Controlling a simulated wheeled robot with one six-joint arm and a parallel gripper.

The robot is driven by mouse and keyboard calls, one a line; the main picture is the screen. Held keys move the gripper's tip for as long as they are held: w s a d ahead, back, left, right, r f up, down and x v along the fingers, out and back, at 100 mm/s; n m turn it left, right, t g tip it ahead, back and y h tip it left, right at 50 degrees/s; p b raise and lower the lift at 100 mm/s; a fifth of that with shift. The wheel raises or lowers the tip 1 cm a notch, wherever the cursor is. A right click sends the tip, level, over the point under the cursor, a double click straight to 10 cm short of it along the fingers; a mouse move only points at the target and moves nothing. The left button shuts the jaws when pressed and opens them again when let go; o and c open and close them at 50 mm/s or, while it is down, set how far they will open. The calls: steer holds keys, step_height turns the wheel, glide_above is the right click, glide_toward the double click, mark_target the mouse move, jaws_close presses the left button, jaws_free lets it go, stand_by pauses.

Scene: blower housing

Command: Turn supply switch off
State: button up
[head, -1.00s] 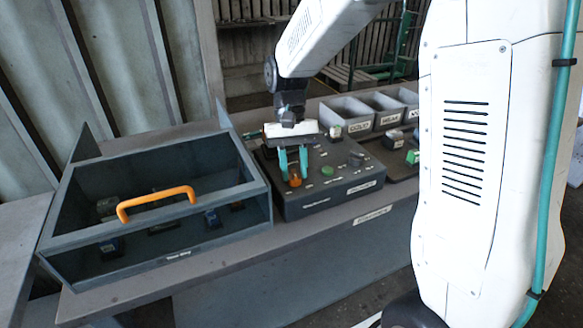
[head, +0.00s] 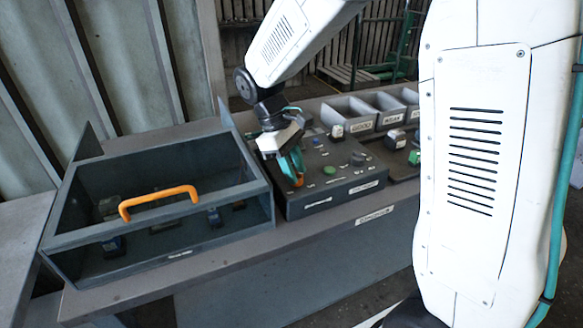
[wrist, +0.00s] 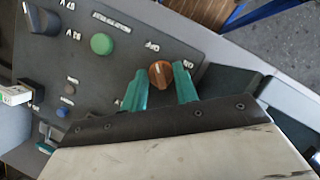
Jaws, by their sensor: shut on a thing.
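The control box (head: 330,188) has a dark sloping top panel. An orange rotary knob (wrist: 160,74) sits on it between labels that seem to read OFF and ON. The knob also shows in the head view (head: 299,182), partly hidden by the fingers. My gripper (wrist: 161,88) has teal fingers on either side of the orange knob and is shut on it. In the head view my gripper (head: 292,166) is turned at an angle over the box's left part. The knob's exact pointer direction is hard to tell.
A green button (wrist: 102,44), a dark knob (wrist: 40,18) and small blue and brown buttons share the panel. An open dark bin with an orange handle (head: 158,200) stands left of the box. Grey labelled bins (head: 352,112) stand behind to the right.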

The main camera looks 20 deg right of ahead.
steer(key=shift+n, duration=0.6)
steer(key=o, duration=1)
steer(key=shift+c, duration=0.2)
steer(key=shift+r, duration=0.1)
steer(key=v, duration=0.7)
steer(key=shift+a+r, duration=0.25)
steer(key=shift+w, duration=0.1)
